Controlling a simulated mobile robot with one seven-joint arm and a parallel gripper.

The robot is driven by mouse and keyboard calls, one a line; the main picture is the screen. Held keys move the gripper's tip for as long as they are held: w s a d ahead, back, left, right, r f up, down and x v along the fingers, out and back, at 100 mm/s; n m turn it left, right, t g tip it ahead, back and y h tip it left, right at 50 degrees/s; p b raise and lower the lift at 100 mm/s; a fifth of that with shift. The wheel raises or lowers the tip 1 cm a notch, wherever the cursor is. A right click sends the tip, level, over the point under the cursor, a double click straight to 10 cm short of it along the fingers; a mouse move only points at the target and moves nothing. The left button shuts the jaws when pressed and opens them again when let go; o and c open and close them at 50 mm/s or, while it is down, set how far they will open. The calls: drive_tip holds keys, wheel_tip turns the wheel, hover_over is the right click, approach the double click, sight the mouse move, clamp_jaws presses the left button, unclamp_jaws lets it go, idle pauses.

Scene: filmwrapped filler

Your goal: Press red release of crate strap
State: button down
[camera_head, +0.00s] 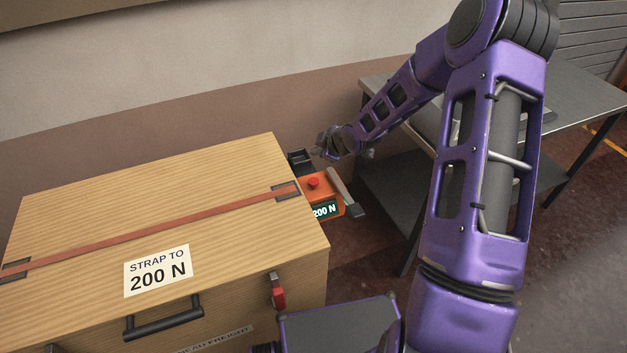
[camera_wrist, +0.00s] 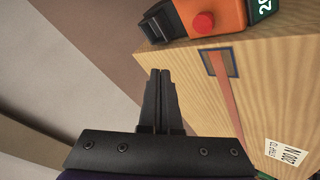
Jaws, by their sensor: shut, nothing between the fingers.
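The crate strap (camera_head: 160,229) is an orange-red band across the top of a wooden crate (camera_head: 75,205). It also shows in the wrist view (camera_wrist: 224,92). At the crate's right end is an orange tensioner (camera_head: 327,190) with a display reading 200 N. The red release (camera_head: 313,182) is a round button on top of the tensioner. In the wrist view the red release (camera_wrist: 203,22) sits above and right of my fingertips. My gripper (camera_head: 318,150) is shut and empty, apart from the button and just beyond it in the head view. Its closed fingers (camera_wrist: 160,75) show in the wrist view.
A label on the crate (camera_head: 158,270) reads "STRAP TO 200 N". A black handle (camera_head: 163,318) and a red latch (camera_head: 277,291) are on the crate's front. A lever (camera_head: 346,190) sticks out beside the tensioner. A metal table (camera_head: 590,95) stands at right, a wall behind.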

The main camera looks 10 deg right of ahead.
drive_tip(key=b, duration=0.3)
hover_over(313, 179)
drive_tip(key=s, duration=0.2)
drive_tip(key=f, duration=0.7)
drive_tip(key=shift+w+d+f, duration=0.15)
drive_tip(key=shift+d, duration=0.25)
drive_tip(key=shift+f+b, duration=0.45)
drive_tip(key=shift+f, duration=0.3)
idle(0.4)
drive_tip(key=shift+f+b, duration=0.4)
drive_tip(key=shift+b, duration=0.1)
drive_tip(key=shift+f+b, duration=0.8)
drive_tip(key=shift+f, duration=0.15)
idle(0.8)
drive_tip(key=shift+r, duration=0.1)
drive_tip(key=shift+r+p, duration=0.9)
drive_tip(key=shift+r, duration=0.35)
drive_tip(key=shift+r+p, duration=1.75)
drive_tip(key=shift+r, duration=0.75)
